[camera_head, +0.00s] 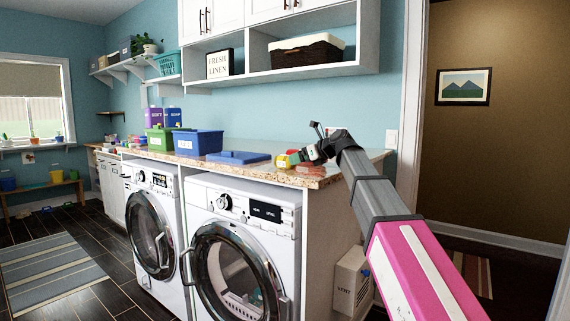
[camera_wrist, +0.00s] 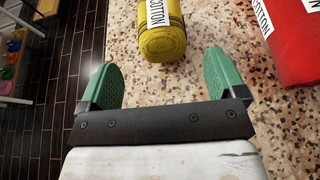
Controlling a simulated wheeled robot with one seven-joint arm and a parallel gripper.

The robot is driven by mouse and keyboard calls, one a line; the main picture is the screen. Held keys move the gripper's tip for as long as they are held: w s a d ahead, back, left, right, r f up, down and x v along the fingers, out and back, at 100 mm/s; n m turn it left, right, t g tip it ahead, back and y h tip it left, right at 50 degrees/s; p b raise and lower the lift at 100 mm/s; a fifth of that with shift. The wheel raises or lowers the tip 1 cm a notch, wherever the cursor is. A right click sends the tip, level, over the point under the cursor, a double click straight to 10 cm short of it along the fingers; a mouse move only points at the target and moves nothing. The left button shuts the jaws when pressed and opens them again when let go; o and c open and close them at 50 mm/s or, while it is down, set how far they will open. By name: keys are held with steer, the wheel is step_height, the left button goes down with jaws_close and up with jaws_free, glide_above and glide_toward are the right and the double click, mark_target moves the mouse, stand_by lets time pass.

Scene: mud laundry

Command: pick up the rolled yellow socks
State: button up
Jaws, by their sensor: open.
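The rolled yellow socks (camera_wrist: 162,38) lie on the speckled countertop (camera_wrist: 220,35) in the wrist view, with a white COTTON label on top. They also show in the head view (camera_head: 282,161), small and close to my gripper, on the right part of the counter. My gripper (camera_wrist: 162,85) is open, with its two green fingers apart and nothing between them. The socks are just beyond the fingertips, roughly centred between them. In the head view my gripper (camera_head: 300,158) is low over the counter and its fingers are hard to make out.
A red roll with a COTTON label (camera_wrist: 295,45) lies right of the socks. A blue lid (camera_head: 238,157), blue bin (camera_head: 198,142) and green bin (camera_head: 160,139) stand left along the counter. The counter's edge is left of the socks in the wrist view, with dark floor (camera_wrist: 65,70) below.

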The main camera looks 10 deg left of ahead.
mark_target(291, 169)
steer(key=shift+w+x, duration=0.2)
steer(key=shift+x, duration=2.55)
steer(key=shift+r, duration=0.2)
steer(key=c, duration=1)
